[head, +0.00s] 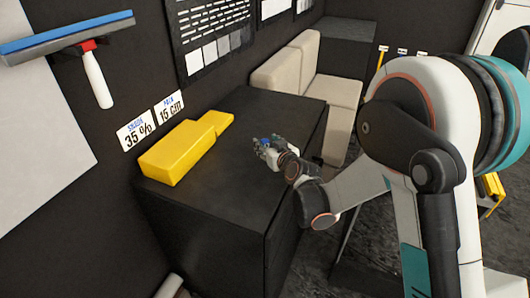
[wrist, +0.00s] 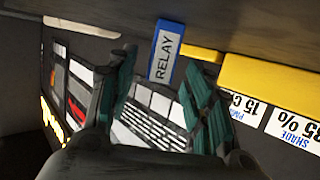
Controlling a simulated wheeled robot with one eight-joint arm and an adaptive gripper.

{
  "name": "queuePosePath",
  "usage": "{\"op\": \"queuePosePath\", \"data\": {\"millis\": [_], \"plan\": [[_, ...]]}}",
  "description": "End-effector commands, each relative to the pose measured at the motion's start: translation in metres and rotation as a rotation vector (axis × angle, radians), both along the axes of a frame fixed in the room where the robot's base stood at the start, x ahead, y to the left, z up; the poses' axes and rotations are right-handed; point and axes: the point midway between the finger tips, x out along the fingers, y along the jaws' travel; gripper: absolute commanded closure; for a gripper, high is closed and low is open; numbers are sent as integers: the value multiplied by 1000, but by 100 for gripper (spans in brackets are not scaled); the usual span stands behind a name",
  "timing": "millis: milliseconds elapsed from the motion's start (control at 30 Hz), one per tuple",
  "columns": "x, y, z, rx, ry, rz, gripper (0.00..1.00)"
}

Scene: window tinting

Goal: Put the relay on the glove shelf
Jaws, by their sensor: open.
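The relay is a small blue box with a white label reading RELAY, seen in the wrist view (wrist: 165,52) against the dark cabinet top. In the head view only a small blue patch of it (head: 264,141) shows at my gripper. My gripper (head: 268,150) is low over the cabinet top. In the wrist view its teal fingers (wrist: 160,85) are spread apart, with the relay beyond and between their tips. I cannot tell whether either finger touches it. No shelf marked for gloves can be made out.
The black cabinet (head: 245,115) carries a yellow block-shaped object (head: 178,152) left of my gripper, near the wall. Beige seats (head: 310,75) stand behind the cabinet. A squeegee (head: 92,72) is on the wall at left. The cabinet top around my gripper is mostly clear.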

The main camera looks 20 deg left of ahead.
Motion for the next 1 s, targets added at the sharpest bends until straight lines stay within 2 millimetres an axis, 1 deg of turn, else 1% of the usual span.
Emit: {"op": "queuePosePath", "data": {"millis": [33, 100, 267, 300, 367, 400, 500, 833, 1000], "plan": [[4, 4, -3, 0, 0, 0, 53], [6, 5, -3, 0, 0, 0, 53], [7, 5, -2, 0, 0, 0, 53], [7, 5, -2, 0, 0, 0, 56], [6, 5, -2, 0, 0, 0, 69], [6, 5, -2, 0, 0, -1, 78], [6, 5, -2, 0, 0, -1, 100], [6, 5, -1, 0, -1, -1, 100], [7, 5, 7, 0, -1, -1, 100]]}}
